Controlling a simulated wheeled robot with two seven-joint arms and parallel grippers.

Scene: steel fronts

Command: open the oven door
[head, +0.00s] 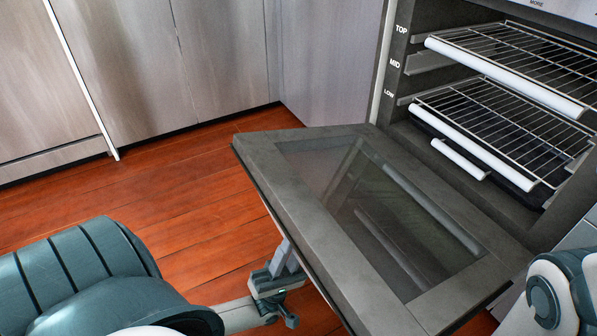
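The oven door (263,160) is hinged at its bottom edge and hangs far open, close to level, with its dark glass window (372,235) facing up. The oven cavity behind it is exposed. My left gripper (284,262) is at the door's outer edge, beside and partly under it. The door hides its fingertips, so I cannot tell whether they are apart or shut, or touching the handle. The handle is not clearly visible. Part of my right arm shows at the lower right edge; its gripper is out of view.
Inside the oven are an upper wire rack (520,55) and a lower wire rack (495,125) with white front bars, and a dark tray with a white handle (458,158) below. Steel cabinet fronts (120,60) stand at the back left. The wooden floor (140,185) is clear left of the door.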

